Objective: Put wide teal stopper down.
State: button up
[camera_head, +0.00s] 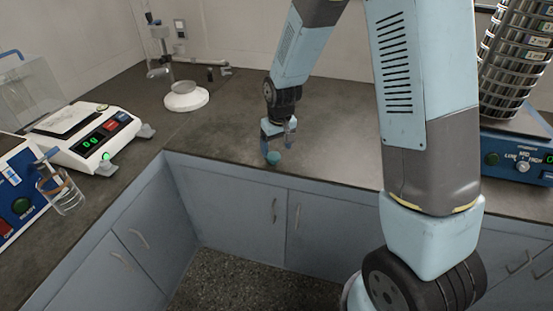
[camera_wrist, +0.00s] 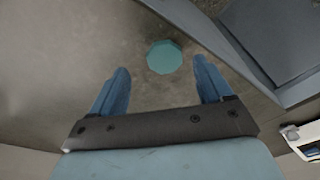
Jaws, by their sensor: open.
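The wide teal stopper (camera_head: 273,158) rests on the dark countertop (camera_head: 235,130) near its front edge. In the wrist view the stopper (camera_wrist: 164,57) shows as a flat teal many-sided top. My gripper (camera_head: 277,150) is open right at the stopper in the head view. In the wrist view my gripper (camera_wrist: 161,75) has its two blue fingers spread to either side, with bare counter between each finger and the stopper. Neither finger visibly touches it. The stopper's underside is hidden.
A white-based stand (camera_head: 186,98) is at the back left. A balance (camera_head: 90,135) and a glass beaker (camera_head: 62,195) are at the left. A sieve stack (camera_head: 515,65) on its shaker (camera_head: 515,150) stands at the right. The counter around the stopper is clear, with its front edge close.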

aim_at(274, 156)
jog(key=f, duration=0.3)
jog(key=shift+a+f, duration=0.2)
jog(key=shift+a, duration=0.2)
jog(key=shift+w+f, duration=0.15)
jog(key=shift+f, duration=0.6)
jog(key=shift+c, duration=0.4)
jog(key=c, duration=1.1)
